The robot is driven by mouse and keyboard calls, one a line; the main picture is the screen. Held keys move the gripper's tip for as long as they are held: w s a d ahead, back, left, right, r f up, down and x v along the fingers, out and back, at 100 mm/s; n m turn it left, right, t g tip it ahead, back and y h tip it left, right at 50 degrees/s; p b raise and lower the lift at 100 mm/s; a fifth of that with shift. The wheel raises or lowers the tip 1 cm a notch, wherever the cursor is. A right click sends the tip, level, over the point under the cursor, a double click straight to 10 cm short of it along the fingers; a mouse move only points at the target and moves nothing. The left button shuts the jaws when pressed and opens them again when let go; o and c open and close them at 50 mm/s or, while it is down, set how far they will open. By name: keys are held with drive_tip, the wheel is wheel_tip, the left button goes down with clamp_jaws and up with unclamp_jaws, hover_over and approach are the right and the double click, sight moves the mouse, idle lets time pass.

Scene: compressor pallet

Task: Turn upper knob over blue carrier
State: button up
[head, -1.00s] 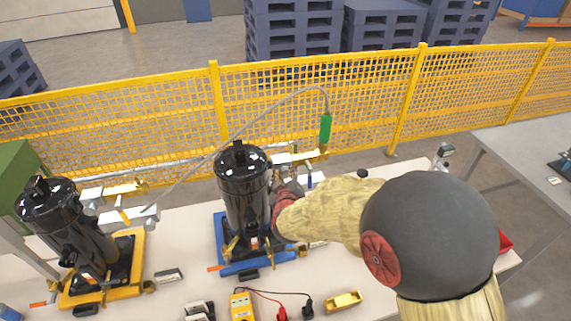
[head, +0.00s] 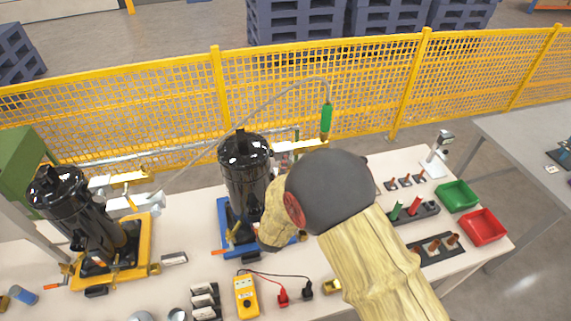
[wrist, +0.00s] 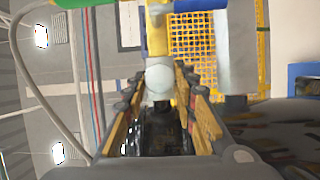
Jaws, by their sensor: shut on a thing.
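The blue carrier (head: 222,233) holds an upright black cylinder (head: 243,180) on the bench in the head view. My arm covers the right side of this cylinder and part of the carrier, so my gripper and the knob are hidden there. In the wrist view, my gripper (wrist: 160,97) has its two fingers on either side of a pale rounded knob (wrist: 159,77). The fingers are shut on it near their tips. A yellow fitting sits just beyond the knob. The knob's turn angle cannot be told.
A yellow carrier (head: 150,248) with a second black cylinder (head: 85,220) stands at left. A green-handled hose (head: 326,118) hangs behind the blue carrier. A yellow meter (head: 246,297) lies in front. Green (head: 457,196) and red (head: 482,226) trays sit at right. A yellow fence (head: 365,95) runs behind.

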drive_tip(key=shift+d+f+n+t+y+b, duration=0.15)
drive_tip(key=shift+n+t+y+b, duration=0.3)
drive_tip(key=shift+n, duration=1.2)
drive_tip(key=shift+a+f+n+t+y+b, duration=0.1)
drive_tip(key=shift+n+t+y+b, duration=0.4)
drive_tip(key=shift+n, duration=1.2)
drive_tip(key=shift+d+f+n+t+y+b, duration=0.15)
drive_tip(key=shift+n+t+b, duration=0.55)
drive_tip(key=shift+n, duration=0.95)
drive_tip(key=shift+a, duration=0.1)
drive_tip(key=o, duration=1.1)
drive_tip(key=shift+o, duration=0.3)
drive_tip(key=v, duration=1.2)
drive_tip(key=shift+w+f, duration=0.1)
